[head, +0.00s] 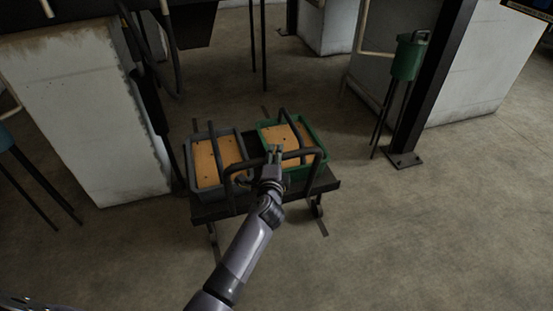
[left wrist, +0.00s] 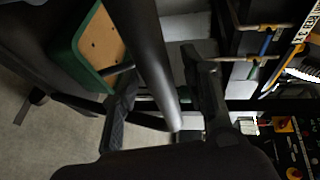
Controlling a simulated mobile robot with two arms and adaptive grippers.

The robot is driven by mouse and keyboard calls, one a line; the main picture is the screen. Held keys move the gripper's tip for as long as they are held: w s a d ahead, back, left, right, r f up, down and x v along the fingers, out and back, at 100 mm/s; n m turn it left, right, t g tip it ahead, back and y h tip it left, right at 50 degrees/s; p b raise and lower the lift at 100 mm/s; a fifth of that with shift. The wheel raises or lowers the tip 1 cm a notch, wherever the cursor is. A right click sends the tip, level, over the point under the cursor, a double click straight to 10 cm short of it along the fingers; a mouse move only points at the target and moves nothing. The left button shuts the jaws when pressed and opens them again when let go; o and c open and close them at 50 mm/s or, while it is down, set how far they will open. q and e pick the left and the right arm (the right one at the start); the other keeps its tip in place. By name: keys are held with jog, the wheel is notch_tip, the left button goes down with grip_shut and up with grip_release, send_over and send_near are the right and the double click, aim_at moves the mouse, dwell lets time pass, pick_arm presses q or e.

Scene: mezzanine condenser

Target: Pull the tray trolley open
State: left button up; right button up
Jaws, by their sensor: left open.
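The tray trolley (head: 213,211) is a low dark cart standing on the concrete floor. It carries a grey tray (head: 191,164) on the left and a green tray (head: 322,156) on the right, both with tan, holed bottoms. A dark tubular handle (head: 228,186) rises along its near side. My left gripper (head: 274,153) is over the middle of the trolley at this handle. In the left wrist view, a dark bar (left wrist: 147,50) runs between the open fingers of the left gripper (left wrist: 160,68). Contact cannot be told. My right gripper is not in view.
A pale block (head: 90,130) stands close on the trolley's left. A dark post (head: 425,90) with a foot plate and a green box on a stand (head: 408,60) are to the right. The floor (head: 400,240) in front and to the right is clear.

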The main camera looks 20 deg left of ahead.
pick_arm(q)
jog(key=shift+s, duration=0.5)
jog(key=v, duration=1.1)
jog(key=shift+r, duration=0.2)
jog(key=shift+d, duration=0.15)
